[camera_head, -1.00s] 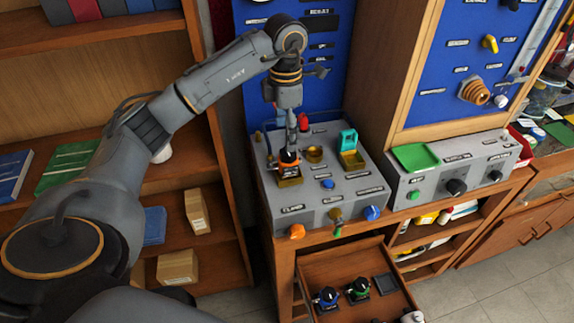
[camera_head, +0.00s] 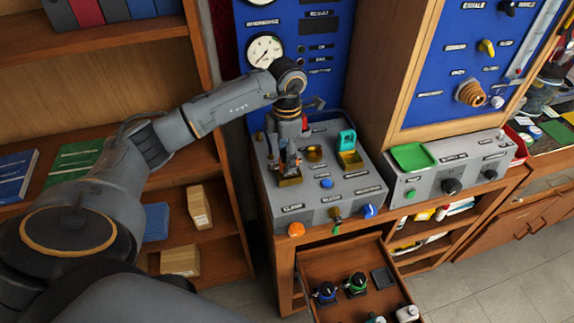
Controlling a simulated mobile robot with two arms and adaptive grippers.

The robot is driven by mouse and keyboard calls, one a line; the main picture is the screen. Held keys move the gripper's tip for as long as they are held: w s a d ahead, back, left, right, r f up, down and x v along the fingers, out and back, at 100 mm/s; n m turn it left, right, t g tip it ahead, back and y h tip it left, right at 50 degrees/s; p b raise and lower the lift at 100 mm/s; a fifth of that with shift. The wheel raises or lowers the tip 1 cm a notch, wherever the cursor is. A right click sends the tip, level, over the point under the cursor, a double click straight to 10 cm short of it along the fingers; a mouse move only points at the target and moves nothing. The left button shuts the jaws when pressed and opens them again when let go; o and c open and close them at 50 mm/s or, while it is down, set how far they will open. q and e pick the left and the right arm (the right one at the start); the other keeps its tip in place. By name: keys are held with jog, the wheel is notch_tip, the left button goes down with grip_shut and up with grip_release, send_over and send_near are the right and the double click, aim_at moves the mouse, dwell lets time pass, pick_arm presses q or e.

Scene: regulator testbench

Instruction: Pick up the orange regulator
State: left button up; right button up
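The orange regulator (camera_head: 291,170) is on the grey testbench box, at the left brass-coloured socket (camera_head: 289,181). Only a small orange and dark part of it shows; the rest is hidden by my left gripper. My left gripper (camera_head: 291,160) points down from above and its fingers are down at the regulator. The fingers are small and overlap it, so I cannot tell whether they are closed on it. My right gripper is not in view.
A second brass socket (camera_head: 314,153), a teal part (camera_head: 347,140) and a blue button (camera_head: 327,183) are close by on the box. A blue gauge panel (camera_head: 318,70) stands behind.

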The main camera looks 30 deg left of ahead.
pick_arm(q)
grip_shut()
jog(key=shift+r, duration=0.1)
